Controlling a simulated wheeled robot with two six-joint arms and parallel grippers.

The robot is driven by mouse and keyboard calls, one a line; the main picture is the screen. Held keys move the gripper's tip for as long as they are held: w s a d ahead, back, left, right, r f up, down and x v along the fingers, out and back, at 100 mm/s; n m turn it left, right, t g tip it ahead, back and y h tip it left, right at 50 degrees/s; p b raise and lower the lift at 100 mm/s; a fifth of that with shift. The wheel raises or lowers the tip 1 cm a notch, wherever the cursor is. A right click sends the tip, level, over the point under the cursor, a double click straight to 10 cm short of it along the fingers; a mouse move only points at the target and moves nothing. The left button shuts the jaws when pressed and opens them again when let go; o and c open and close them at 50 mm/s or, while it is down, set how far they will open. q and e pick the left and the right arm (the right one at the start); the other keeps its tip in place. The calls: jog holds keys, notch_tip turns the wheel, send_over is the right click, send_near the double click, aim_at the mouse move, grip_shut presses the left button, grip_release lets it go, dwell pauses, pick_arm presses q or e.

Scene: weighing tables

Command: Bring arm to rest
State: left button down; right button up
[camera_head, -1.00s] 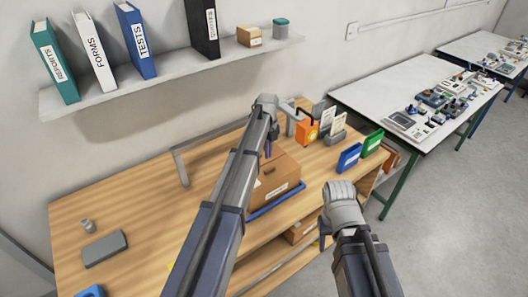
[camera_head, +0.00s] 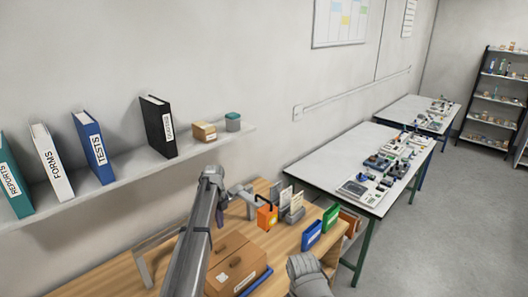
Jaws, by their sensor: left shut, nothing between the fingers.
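My left arm rises from the bottom of the view over the wooden table (camera_head: 287,243) and bends near its top. My left gripper (camera_head: 250,206) is beyond the bend, to its right, small and partly hidden. It is shut with nothing in it, close to an orange box (camera_head: 267,216) in this view; I cannot tell whether they touch. Part of my right arm shows at the bottom, in front of the table's right end; its gripper is not in view.
A cardboard box (camera_head: 236,262) stands on the table beside my left arm. Blue (camera_head: 311,235) and green (camera_head: 330,216) holders stand at the right end. A wall shelf (camera_head: 120,172) with binders is above. A white table (camera_head: 335,160) with instruments is beyond; floor at right is clear.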

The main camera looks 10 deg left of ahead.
pick_arm(q)
jog(key=s+d+f+n+b, duration=0.5)
jog(key=s+d+n, duration=0.1)
jog(key=s, duration=0.6)
jog(key=s+d+f+n+y+b, duration=0.1)
jog(key=s+d+f+n+b, duration=0.4)
jog(key=s, duration=0.7)
jog(key=s+d+f+n+b, duration=0.6)
jog(key=s+d+n, duration=0.3)
jog(key=s, duration=0.3)
jog(key=shift+f+n, duration=0.3)
jog(key=shift+n, duration=0.3)
